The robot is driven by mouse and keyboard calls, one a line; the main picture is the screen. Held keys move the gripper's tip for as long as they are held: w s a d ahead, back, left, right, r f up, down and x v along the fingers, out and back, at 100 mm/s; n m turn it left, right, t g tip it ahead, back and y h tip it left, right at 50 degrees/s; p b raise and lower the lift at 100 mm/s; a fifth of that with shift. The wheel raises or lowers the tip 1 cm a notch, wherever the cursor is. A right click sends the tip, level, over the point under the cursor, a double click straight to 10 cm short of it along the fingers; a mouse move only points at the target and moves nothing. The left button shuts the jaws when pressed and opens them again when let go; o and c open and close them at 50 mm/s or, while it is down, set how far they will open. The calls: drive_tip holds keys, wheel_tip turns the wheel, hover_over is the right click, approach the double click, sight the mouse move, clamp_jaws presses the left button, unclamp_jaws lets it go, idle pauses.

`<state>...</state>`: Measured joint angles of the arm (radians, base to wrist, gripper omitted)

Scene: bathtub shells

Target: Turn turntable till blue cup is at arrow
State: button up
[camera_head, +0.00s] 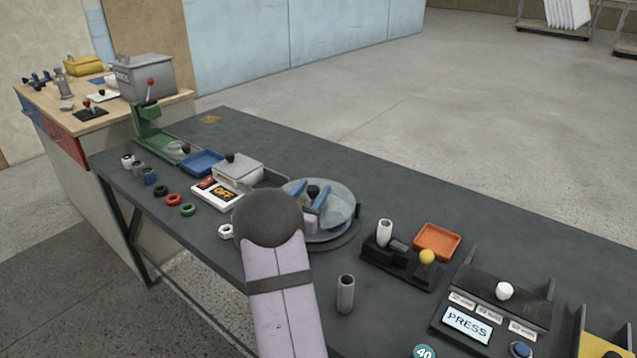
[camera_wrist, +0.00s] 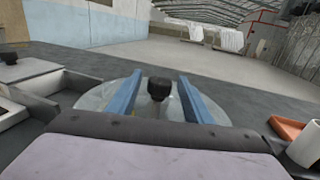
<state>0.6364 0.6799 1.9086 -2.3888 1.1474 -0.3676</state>
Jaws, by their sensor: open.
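The turntable (camera_head: 343,225) is a pale grey-blue round disc on a dark base near the middle of the bench. A black knob (camera_head: 313,191) stands up from it; it also shows in the wrist view (camera_wrist: 159,89). My gripper (camera_head: 312,201) is over the turntable, its two blue fingers apart on either side of the knob. In the wrist view my gripper (camera_wrist: 157,96) shows a gap between each finger and the knob. I cannot make out a blue cup or an arrow on the turntable; my arm and gripper hide part of it.
Left of the turntable are a grey box (camera_head: 238,168), an OFF panel (camera_head: 217,195) and a blue tray (camera_head: 202,162). On the right are a black fixture (camera_head: 398,272), an orange tray (camera_head: 437,240), a grey cylinder (camera_head: 345,294) and a PRESS panel (camera_head: 468,324).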

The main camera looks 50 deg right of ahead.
drive_tip(key=shift+p+x, duration=0.3)
drive_tip(key=shift+x, duration=1.75)
drive_tip(key=shift+c, duration=0.7)
clamp_jaws()
drive_tip(key=shift+f+m+g+b, duration=0.1)
drive_tip(key=shift+m+g+b, duration=0.25)
drive_tip(key=shift+g, duration=0.25)
drive_tip(key=shift+s+m+g+h+b, duration=0.15)
drive_tip(key=shift+s+m+g+b, duration=0.1)
drive_tip(key=shift+m+g, duration=0.65)
drive_tip(key=shift+s+m+g+h+b, duration=0.2)
drive_tip(key=shift+m+g, duration=0.35)
drive_tip(key=shift+g, duration=0.55)
drive_tip(key=shift+s+a+m+g+y+b, duration=0.15)
drive_tip(key=shift+s+m+g+y, duration=0.15)
drive_tip(key=shift+m+g, duration=0.7)
drive_tip(key=shift+s+d+m+g+y+b, duration=0.1)
drive_tip(key=shift+s+m+g+y, duration=0.35)
drive_tip(key=shift+g, duration=0.95)
drive_tip(key=shift+s+a+m+g+y+b, duration=0.1)
drive_tip(key=shift+m+g+y+b, duration=0.1)
drive_tip(key=shift+m+g, duration=0.85)
drive_tip(key=shift+s+g+y, duration=0.15)
drive_tip(key=shift+g+y, duration=0.15)
drive_tip(key=shift+g, duration=0.45)
drive_tip(key=shift+o, duration=0.7)
unclamp_jaws()
